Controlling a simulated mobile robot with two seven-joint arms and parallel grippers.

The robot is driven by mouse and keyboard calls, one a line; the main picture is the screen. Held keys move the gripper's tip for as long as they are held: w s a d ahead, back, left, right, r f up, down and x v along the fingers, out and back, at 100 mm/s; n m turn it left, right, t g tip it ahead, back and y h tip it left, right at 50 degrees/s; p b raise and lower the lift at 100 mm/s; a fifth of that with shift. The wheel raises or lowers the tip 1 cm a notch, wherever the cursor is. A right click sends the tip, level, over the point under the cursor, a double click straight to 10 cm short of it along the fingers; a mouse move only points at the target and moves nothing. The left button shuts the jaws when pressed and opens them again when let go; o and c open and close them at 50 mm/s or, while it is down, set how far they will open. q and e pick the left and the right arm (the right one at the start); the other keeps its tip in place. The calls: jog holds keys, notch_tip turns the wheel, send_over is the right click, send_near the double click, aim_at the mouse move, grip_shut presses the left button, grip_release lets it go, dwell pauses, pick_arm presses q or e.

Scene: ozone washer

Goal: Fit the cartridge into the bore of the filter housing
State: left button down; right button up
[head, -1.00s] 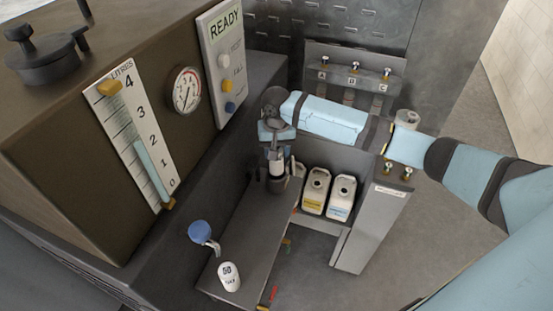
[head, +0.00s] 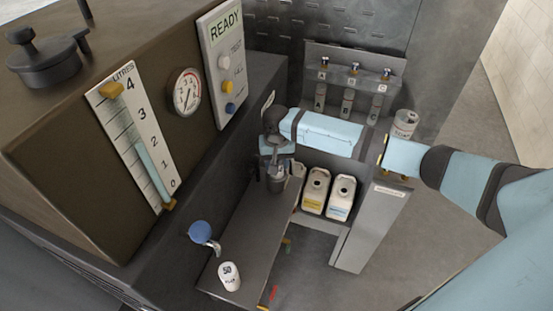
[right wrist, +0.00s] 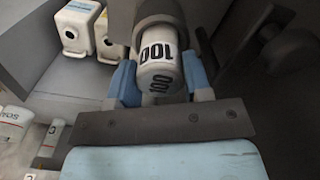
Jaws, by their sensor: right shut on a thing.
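My right gripper (right wrist: 160,82) is shut on a white cartridge (right wrist: 158,72) marked 100, with a light blue finger on each side of it. The dark filter housing (right wrist: 158,12) is right beyond the cartridge in the right wrist view. In the head view the right gripper (head: 276,160) is directly above the dark, round housing (head: 277,184) on the grey bench. The cartridge's lower end is at the housing's mouth, mostly hidden by the gripper; I cannot tell how deep it sits in the bore. My left gripper is not in view.
A second white cartridge (head: 229,277), marked 50, stands at the bench's near end beside a blue-knobbed tap (head: 202,233). White jugs (head: 315,190) stand right of the housing. A can (head: 404,124) stands by my right forearm. The brown washer cabinet (head: 60,160) fills the left.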

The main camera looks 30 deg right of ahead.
jog(key=o, duration=1)
jog(key=shift+c, duration=0.2)
jog(key=shift+r+b, duration=0.2)
jog(key=shift+b, duration=0.1)
notch_tip(320, 180, up, 12)
jog(key=r, duration=0.1)
jog(key=s+a+f+n+t+y, duration=0.5)
jog(key=s+a+f, duration=0.5)
jog(key=a+f, duration=0.4)
jog(key=s+f+t, duration=0.1)
jog(key=s, duration=0.1)
jog(key=s+f+t, duration=0.1)
jog(key=s+f, duration=0.1)
jog(key=s, duration=0.1)
jog(key=s+f, duration=0.1)
jog(key=s, duration=0.1)
jog(key=shift+s+a+f+n+t+p, duration=0.2)
jog(key=shift+f+n+t+p, duration=0.1)
jog(key=shift+n+t, duration=0.1)
jog(key=s+d+f+t+h, duration=0.1)
jog(key=s+d, duration=0.1)
jog(key=s, duration=0.3)
jog(key=s+d+f+n+t, duration=0.1)
jog(key=s+d+f+t, duration=0.1)
jog(key=s, duration=0.3)
jog(key=shift+s+n+h, duration=0.3)
jog(key=shift+s+h, duration=0.05)
jog(key=shift+h, duration=0.05)
